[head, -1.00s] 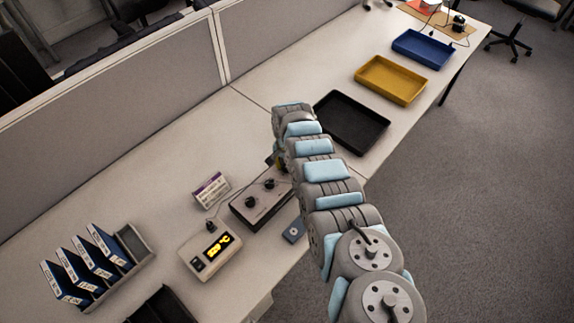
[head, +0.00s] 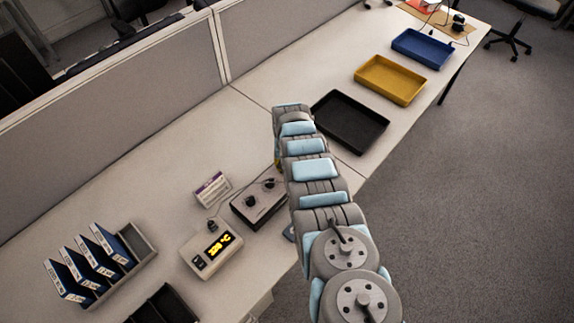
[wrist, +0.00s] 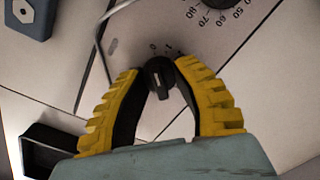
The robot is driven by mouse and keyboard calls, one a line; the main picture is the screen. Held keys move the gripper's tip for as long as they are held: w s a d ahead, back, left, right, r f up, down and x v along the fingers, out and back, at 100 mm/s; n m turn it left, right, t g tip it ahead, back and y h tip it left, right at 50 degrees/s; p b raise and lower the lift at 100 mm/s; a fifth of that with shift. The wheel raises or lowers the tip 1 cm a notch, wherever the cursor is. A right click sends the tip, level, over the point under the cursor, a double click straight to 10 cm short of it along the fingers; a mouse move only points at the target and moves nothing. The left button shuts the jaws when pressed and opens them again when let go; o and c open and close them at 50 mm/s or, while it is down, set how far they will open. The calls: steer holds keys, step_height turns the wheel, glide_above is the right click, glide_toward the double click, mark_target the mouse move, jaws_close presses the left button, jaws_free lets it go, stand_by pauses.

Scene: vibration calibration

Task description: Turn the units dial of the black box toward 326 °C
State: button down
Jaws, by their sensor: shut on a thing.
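The black box (head: 246,214) has dark sides and a pale top with dials; it stands beside my arm in the head view. In the wrist view, the yellow fingers of my gripper (wrist: 161,68) are shut on a small black dial (wrist: 159,80) with a light pointer mark and small numbers around it. A larger-numbered dial (wrist: 211,4) shows partly at the top right. My arm hides most of the gripper in the head view.
A small labelled box (head: 212,189) stands behind the black box. Several blue binders (head: 88,262) stand at the left. Black (head: 350,123), yellow (head: 390,80) and blue (head: 422,49) trays lie farther right. A grey partition (head: 120,90) runs along the back.

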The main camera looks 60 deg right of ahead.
steer(key=shift+f, duration=0.1)
steer(key=c, duration=0.7)
jaws_free()
steer(key=shift+r, duration=0.2)
steer(key=shift+d+r, duration=0.1)
steer(key=shift+r, duration=1.7)
step_height(320, 180, up, 8)
